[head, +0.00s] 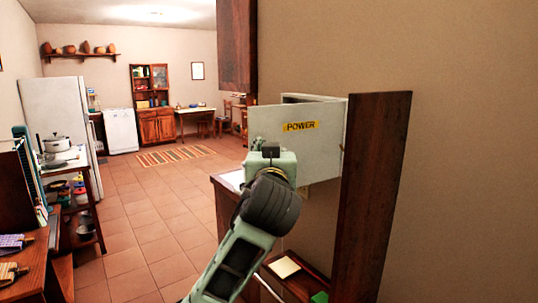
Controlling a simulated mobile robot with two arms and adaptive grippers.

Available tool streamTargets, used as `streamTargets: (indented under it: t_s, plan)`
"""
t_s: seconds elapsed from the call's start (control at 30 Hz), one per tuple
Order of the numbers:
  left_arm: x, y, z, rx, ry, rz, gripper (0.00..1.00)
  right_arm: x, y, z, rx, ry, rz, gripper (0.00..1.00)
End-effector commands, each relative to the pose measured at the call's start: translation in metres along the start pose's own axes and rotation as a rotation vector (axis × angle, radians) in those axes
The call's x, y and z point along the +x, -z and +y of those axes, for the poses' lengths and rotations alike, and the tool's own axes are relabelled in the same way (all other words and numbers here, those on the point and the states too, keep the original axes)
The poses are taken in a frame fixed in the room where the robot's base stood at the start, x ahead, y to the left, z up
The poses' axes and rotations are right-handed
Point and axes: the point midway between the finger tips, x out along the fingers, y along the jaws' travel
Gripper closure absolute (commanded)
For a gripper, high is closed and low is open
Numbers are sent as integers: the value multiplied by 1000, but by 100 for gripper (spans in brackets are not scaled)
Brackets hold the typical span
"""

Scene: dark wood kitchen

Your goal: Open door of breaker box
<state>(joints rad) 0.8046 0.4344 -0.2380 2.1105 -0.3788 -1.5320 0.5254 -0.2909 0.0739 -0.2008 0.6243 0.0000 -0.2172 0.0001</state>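The breaker box (318,97) is on the wall at the centre right. Its pale grey door (318,147) has a yellow POWER label facing me. The door stands ajar, its free left edge swung out from the box and its hinge side at the right. The inside of the box is mostly hidden behind the door. My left arm rises from the bottom, and its gripper (257,144) is at the door's free left edge. The wrist hides most of the fingers, so I cannot tell whether they touch the door or how far they are open. My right gripper is out of view.
A dark wood panel (374,200) stands just right of the door. A wooden cabinet (232,16) hangs above left. Below is a counter (228,182) and a low shelf (310,278). A shelf with pots (75,160) stands left. Tiled floor (150,215) between is clear.

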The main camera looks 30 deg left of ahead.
Motion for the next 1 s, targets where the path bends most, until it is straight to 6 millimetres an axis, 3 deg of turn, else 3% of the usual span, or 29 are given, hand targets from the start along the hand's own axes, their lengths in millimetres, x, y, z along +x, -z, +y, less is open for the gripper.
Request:
streamTargets:
  t_s: [0.27, 1.0]
  plan:
    - [-14, -2, 12, 1, -9, -5, 72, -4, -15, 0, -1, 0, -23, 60]
    - [-59, 0, 36, 1, -2, -2, 72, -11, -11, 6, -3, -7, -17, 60]
